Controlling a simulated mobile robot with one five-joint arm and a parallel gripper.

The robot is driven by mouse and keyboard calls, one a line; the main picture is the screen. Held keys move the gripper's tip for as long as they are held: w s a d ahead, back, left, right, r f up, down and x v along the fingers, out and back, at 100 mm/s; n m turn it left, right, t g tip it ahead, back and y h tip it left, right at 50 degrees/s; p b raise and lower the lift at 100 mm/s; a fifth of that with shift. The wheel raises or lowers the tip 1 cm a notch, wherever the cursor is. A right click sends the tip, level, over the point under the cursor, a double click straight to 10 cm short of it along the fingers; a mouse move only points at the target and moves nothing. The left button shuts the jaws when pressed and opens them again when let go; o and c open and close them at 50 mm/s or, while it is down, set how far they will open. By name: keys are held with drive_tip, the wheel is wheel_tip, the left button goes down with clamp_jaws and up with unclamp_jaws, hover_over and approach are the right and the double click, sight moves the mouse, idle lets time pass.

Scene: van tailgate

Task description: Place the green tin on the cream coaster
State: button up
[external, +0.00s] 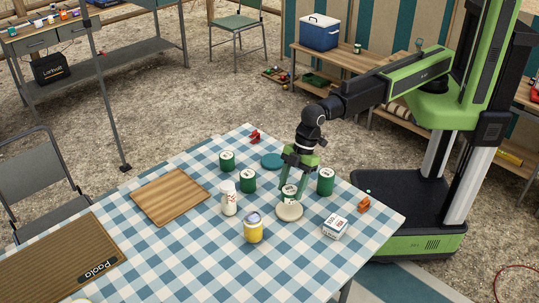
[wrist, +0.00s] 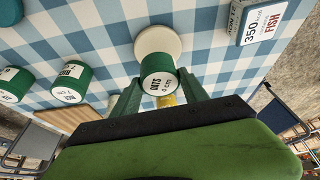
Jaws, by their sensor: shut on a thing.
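My gripper (external: 289,187) points down over the checked table, its two green fingers on either side of a green tin (wrist: 156,66). The tin has a white label reading "OATS" in the wrist view, and it also shows in the external view (external: 289,190), partly covered by the fingers. The cream coaster (external: 289,212) lies flat on the cloth right at the tin's lower end. In the wrist view the coaster (wrist: 158,36) is partly hidden behind the tin. I cannot tell whether the tin touches the coaster or hangs just above it.
Other green tins stand close by, one to the right (external: 325,182) and two to the left (external: 248,181). A white bottle (external: 228,199), a yellow jar (external: 253,229), a white box (external: 336,228) and a teal coaster (external: 271,160) are also near. A wooden board (external: 169,196) lies further left.

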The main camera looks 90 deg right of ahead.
sight(291, 198)
drive_tip(key=shift+a+f, duration=0.15)
drive_tip(key=shift+a, duration=0.1)
wheel_tip(291, 198, down, 4)
drive_tip(key=b, duration=0.4)
drive_tip(key=shift+f, duration=0.2)
drive_tip(key=shift+r, duration=0.25)
drive_tip(key=shift+f, duration=0.2)
drive_tip(key=o, duration=1.4)
drive_tip(key=shift+r, duration=0.1)
drive_tip(key=p+v, duration=1.1)
drive_tip(key=v, duration=0.1)
drive_tip(key=shift+r, duration=0.15)
